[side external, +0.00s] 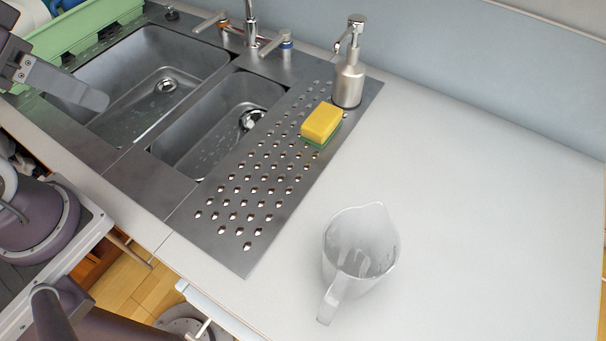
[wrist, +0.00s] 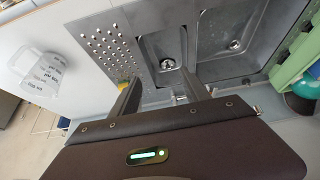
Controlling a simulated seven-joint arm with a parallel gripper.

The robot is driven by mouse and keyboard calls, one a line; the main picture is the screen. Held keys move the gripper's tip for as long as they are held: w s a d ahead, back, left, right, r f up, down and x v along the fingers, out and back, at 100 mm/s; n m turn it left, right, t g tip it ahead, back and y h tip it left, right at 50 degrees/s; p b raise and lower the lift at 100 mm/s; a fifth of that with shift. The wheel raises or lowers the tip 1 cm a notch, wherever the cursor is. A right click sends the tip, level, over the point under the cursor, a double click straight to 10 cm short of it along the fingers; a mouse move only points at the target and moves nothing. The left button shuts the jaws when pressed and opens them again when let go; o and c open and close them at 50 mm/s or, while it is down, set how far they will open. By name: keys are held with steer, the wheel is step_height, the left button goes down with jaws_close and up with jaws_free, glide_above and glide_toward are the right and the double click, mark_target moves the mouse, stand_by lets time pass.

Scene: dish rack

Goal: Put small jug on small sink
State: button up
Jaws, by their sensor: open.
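The small jug (side external: 348,285), clear with a handle and spout, stands upright on the white counter right of the sink unit. In the wrist view the jug (wrist: 42,75) is at far left, with printed markings. The small sink (side external: 215,122) is the narrower steel basin beside the ridged drainboard and looks empty of dishes. It also shows at the centre of the wrist view (wrist: 163,47). My gripper (side external: 85,92) is over the larger basin at upper left, away from the jug. In the wrist view its fingers (wrist: 160,78) are apart with nothing between them.
A yellow-green sponge (side external: 321,122) and a soap dispenser (side external: 349,82) sit at the drainboard's back right. Faucet handles (side external: 283,47) rise behind the basins. A green rack (side external: 85,32) stands beyond the larger basin (side external: 150,55). The counter (side external: 470,190) around the jug is clear.

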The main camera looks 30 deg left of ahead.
steer(key=shift+c, duration=0.8)
steer(key=w+d+r+g+h, duration=0.1)
steer(key=w+d+r+g, duration=0.15)
steer(key=w+d, duration=0.3)
steer(key=g, duration=0.7)
glide_toward(331, 303)
steer(key=shift+s+d+f+y, duration=0.15)
steer(key=shift+f+y, duration=0.05)
steer(key=shift+f, duration=0.35)
steer(key=shift+s+d+f+y, duration=0.1)
steer(key=shift+d+f+y, duration=0.1)
steer(key=shift+f, duration=0.4)
steer(key=shift+s+d+f+g, duration=0.2)
steer(key=shift+s+f, duration=0.15)
steer(key=shift+f, duration=0.05)
steer(key=shift+s+d+f+g, duration=0.2)
steer(key=shift+s+f, duration=0.1)
steer(key=shift+f, duration=0.15)
steer(key=x, duration=0.6)
steer(key=shift+w+a+f, duration=0.15)
steer(key=shift+w+a, duration=0.2)
jaws_close()
